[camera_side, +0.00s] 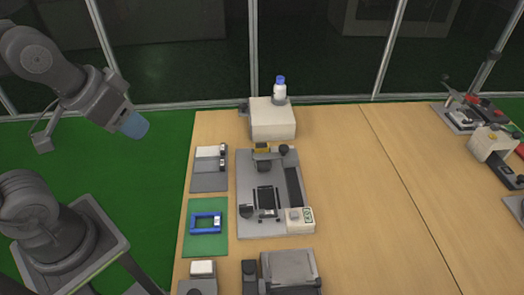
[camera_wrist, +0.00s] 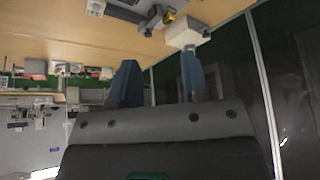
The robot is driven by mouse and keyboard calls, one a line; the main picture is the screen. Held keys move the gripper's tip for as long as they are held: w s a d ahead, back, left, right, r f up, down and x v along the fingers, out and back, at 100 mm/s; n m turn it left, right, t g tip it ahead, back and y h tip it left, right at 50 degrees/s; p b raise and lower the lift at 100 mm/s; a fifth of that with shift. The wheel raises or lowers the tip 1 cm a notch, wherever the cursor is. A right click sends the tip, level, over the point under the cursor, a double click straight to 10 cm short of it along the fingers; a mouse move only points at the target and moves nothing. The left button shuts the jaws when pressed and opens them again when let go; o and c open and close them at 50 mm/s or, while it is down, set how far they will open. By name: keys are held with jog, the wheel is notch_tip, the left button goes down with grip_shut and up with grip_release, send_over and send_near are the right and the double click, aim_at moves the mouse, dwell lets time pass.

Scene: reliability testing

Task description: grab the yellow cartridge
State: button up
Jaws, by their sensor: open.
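A small yellow piece, which looks like the yellow cartridge (camera_side: 262,148), sits at the back of a grey test fixture (camera_side: 243,172) on the table. It also shows as a small yellow spot near the top of the wrist view (camera_wrist: 169,16). My gripper (camera_side: 135,125) is above the green floor, left of the table and well apart from the cartridge. In the wrist view its two blue fingers (camera_wrist: 160,82) stand apart with nothing between them.
A white box (camera_side: 272,120) stands behind the fixture, with a blue-capped white bottle (camera_side: 280,91) at its back. A blue frame on a green plate (camera_side: 206,240) and other grey devices lie nearby. The table's middle right (camera_side: 385,200) is clear. Glass panels stand behind.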

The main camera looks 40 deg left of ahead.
jog(key=o, duration=0.7)
jog(key=n+g+y, duration=0.1)
jog(key=n+g, duration=0.4)
jog(key=n, duration=0.4)
send_over(261, 146)
jog(key=d, duration=0.1)
jog(key=f, duration=2.6)
jog(key=shift+s+d, duration=0.1)
jog(key=shift+s, duration=0.25)
jog(key=shift+w+a+f, duration=0.15)
jog(key=shift+a+f, duration=0.05)
jog(key=shift+f, duration=0.8)
jog(key=shift+w+a+f, duration=0.2)
jog(key=shift+a+f, duration=0.05)
jog(key=shift+f, duration=0.75)
jog(key=shift+w+a+f, duration=0.15)
jog(key=shift+a+f, duration=0.05)
jog(key=shift+f, duration=0.8)
